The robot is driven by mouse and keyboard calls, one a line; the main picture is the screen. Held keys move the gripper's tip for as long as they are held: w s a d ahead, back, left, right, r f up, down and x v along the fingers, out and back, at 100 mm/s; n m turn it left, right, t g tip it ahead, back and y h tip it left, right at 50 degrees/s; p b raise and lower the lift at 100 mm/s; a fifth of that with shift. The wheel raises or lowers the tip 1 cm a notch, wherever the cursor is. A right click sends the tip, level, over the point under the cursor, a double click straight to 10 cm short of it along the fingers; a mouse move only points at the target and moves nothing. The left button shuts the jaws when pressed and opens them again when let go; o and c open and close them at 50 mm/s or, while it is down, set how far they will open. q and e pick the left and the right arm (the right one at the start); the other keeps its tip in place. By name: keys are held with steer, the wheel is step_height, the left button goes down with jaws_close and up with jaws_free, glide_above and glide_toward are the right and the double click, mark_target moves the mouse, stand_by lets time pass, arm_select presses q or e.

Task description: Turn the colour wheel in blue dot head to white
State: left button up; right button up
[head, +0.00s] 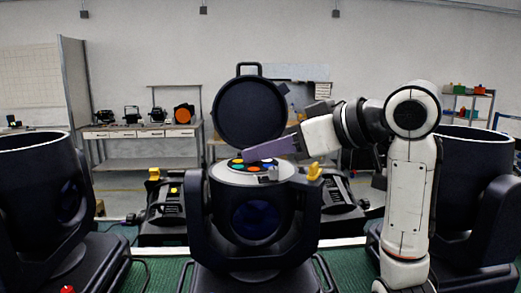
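The middle black moving head (197,215) stands upright with its round black lid (249,112) raised behind it. Its open top shows the colour wheel (236,168), with small discs that look yellow, green, orange and blue around a pale plate. My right gripper (256,153) comes in from the right, its purple-grey fingers pointing left just above the wheel's far part and hiding some of it. I cannot tell whether it touches the wheel or whether its fingers are apart. No blue dot marker is clear on this head. My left gripper is out of view.
Another black head stands at the left (30,190) and one at the right (475,165), partly behind my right arm. A yellow clip (314,172) sits at the middle head's right side. Low black units (160,215) lie behind. A bench (140,132) with lamps stands at the back.

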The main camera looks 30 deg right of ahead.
steer(key=shift+x, duration=0.8)
steer(key=shift+w+f, duration=0.1)
steer(key=shift+w, duration=0.1)
jaws_close()
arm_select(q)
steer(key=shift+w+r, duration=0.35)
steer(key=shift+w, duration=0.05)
arm_select(e)
steer(key=shift+a, duration=0.1)
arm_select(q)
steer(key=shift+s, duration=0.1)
arm_select(e)
steer(key=shift+m+h, duration=0.3)
